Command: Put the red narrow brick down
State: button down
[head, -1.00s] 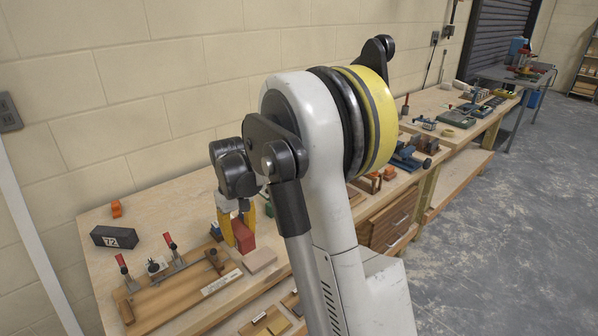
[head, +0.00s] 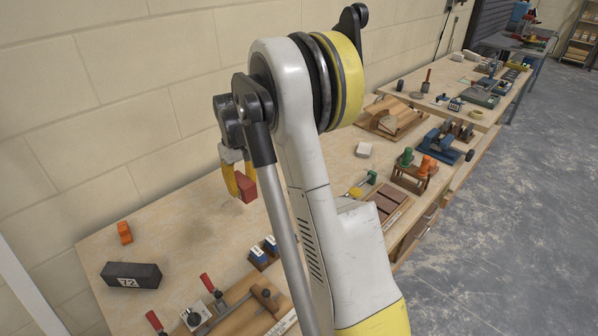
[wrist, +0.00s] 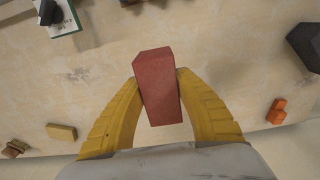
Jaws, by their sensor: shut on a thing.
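The red narrow brick (head: 246,187) is held by my gripper (head: 238,183) above the wooden bench (head: 190,220). In the wrist view the brick (wrist: 158,86) sits between the two yellow fingers of my gripper (wrist: 160,100), which press on its sides. The bench top (wrist: 215,70) shows below the brick, and the brick looks clear of it. My arm hides part of the bench in the head view.
A black block marked 72 (head: 132,275) and an orange piece (head: 125,232) lie at the left of the bench. A clamp fixture (head: 225,310) is at the front. A pale block (head: 364,150) lies farther right. Bare bench surrounds the orange piece.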

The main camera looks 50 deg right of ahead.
jog(key=shift+w, duration=0.15)
jog(key=b, duration=0.4)
send_over(215, 214)
notch_tip(215, 214, down, 7)
jog(key=shift+f+b, duration=0.75)
jog(key=shift+f, duration=1.2)
jog(key=shift+f, duration=0.1)
jog(key=c, duration=1)
grip_release()
jog(key=shift+o, duration=0.2)
